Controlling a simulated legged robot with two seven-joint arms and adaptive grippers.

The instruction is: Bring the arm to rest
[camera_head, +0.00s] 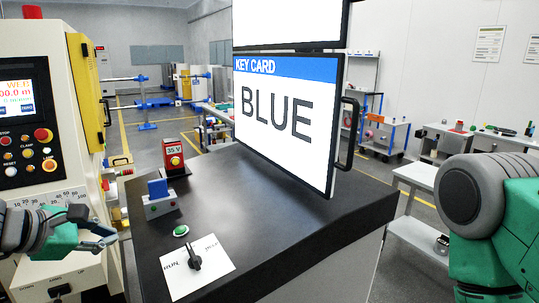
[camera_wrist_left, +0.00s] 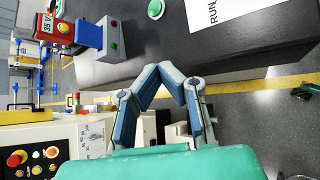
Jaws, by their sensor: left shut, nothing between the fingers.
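My left gripper (camera_head: 103,238) is at the lower left in the head view, in front of the yellow and cream machine and left of the black console. In the left wrist view its blue-grey fingers (camera_wrist_left: 162,70) come together at the tips, with nothing between them. It is shut and empty, apart from the console in front of it. My right arm shows only as a green and grey part at the right edge of the head view. Its gripper is out of view.
The black console (camera_head: 265,215) carries a RUN selector knob (camera_head: 195,262), a green button (camera_head: 181,231), a blue and grey switch box (camera_head: 159,197) and a red 35 V unit (camera_head: 174,158). A BLUE key card panel (camera_head: 285,120) stands above it. The machine (camera_head: 40,160) stands close at left.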

